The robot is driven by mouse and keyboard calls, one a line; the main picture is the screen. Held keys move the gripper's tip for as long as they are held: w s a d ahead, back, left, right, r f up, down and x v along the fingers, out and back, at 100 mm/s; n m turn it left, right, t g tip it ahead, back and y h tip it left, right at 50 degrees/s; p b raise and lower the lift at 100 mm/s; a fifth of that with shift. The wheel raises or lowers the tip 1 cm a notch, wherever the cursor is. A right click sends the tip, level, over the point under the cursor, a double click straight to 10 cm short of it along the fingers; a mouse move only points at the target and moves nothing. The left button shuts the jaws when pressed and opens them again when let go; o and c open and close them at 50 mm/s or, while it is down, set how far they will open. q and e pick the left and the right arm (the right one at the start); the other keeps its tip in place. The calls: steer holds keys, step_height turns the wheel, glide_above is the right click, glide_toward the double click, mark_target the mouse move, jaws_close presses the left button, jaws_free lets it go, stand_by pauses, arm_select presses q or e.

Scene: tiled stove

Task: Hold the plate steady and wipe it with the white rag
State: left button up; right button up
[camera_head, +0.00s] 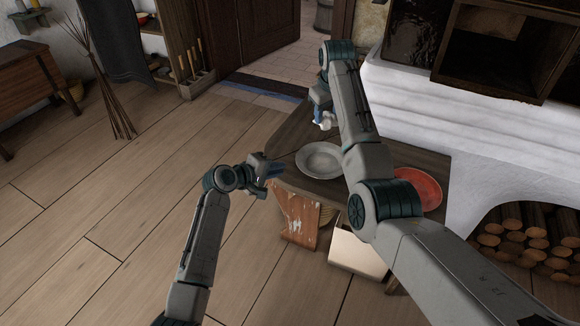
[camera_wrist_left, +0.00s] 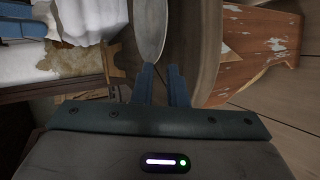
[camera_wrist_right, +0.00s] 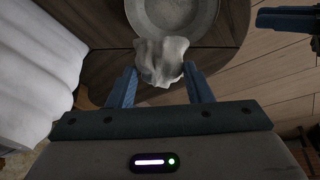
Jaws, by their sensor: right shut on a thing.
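A grey plate (camera_head: 320,160) lies on the dark wooden table. It shows edge-on in the left wrist view (camera_wrist_left: 151,28) and from above in the right wrist view (camera_wrist_right: 185,14). My left gripper (camera_head: 270,172) is at the table's left edge, beside the plate. Its fingers (camera_wrist_left: 162,82) are apart, with the plate's near rim just ahead of their tips; I cannot tell whether they touch it. My right gripper (camera_head: 321,115) is shut on the crumpled white rag (camera_wrist_right: 160,58), beyond the plate. The rag also shows small in the head view (camera_head: 326,122).
A red plate (camera_head: 418,186) lies on the table right of my right arm. The white stove (camera_head: 430,115) borders the table at the right. The floor at the left is clear.

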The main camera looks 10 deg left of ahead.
mark_target(295, 172)
arm_select(q)
steer(key=x, duration=0.8)
steer(key=shift+w+d+f, duration=0.1)
steer(key=shift+w+d, duration=0.05)
steer(key=shift+w, duration=0.1)
steer(key=shift+c, duration=0.2)
jaws_close()
steer(key=shift+o, duration=1.9)
jaws_free()
steer(key=shift+s, duration=0.1)
steer(key=shift+f, duration=0.2)
